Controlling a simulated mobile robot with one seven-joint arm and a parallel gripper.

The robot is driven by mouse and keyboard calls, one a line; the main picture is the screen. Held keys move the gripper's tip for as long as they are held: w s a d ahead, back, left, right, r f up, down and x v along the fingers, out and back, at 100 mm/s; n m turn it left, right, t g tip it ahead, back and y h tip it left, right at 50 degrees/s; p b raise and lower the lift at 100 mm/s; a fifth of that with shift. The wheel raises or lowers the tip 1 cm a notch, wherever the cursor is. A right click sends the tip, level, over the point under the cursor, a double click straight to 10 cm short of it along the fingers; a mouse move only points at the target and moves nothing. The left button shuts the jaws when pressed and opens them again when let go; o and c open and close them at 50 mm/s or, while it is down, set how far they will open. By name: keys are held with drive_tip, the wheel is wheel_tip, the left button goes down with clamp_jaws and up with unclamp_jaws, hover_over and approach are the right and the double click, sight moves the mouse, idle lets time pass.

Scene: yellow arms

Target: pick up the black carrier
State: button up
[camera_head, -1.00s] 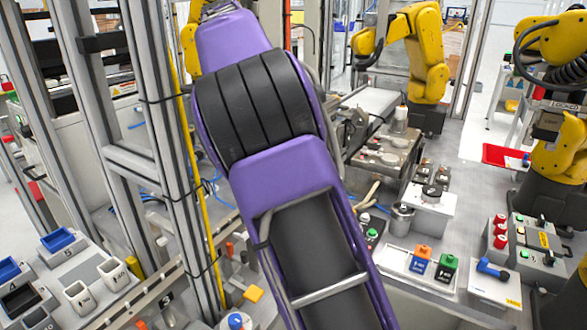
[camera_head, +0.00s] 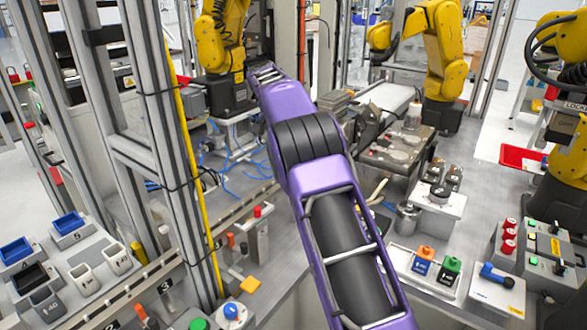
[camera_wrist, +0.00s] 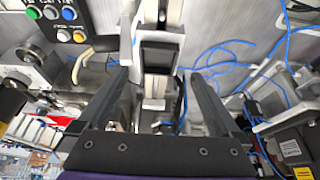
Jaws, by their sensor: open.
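In the wrist view, a black square piece (camera_wrist: 160,57) with a lighter rim sits on a pale upright fixture, between and beyond my fingertips; it looks like the black carrier. My gripper (camera_wrist: 161,76) is open, one dark finger on each side of the piece in the picture, with nothing held. I cannot tell how far the fingertips are from it. In the head view my purple arm reaches away toward the back, and my gripper is hidden. Another black tray (camera_head: 31,277) sits in a grey holder at the lower left of the head view.
Blue hoses (camera_wrist: 250,60) lie right of the fixture. A button box (camera_wrist: 58,18) is at the wrist view's upper left. In the head view, a yellow arm (camera_head: 222,40) stands behind mine, and a metal post (camera_head: 165,150) with a yellow tube rises left of it.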

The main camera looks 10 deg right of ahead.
drive_tip(key=x, duration=0.7)
drive_tip(key=shift+s+f, duration=0.15)
drive_tip(key=shift+f, duration=0.2)
drive_tip(key=c, duration=1.4)
drive_tip(key=shift+r, duration=0.1)
drive_tip(key=shift+c, duration=0.2)
drive_tip(key=shift+d+r, duration=0.1)
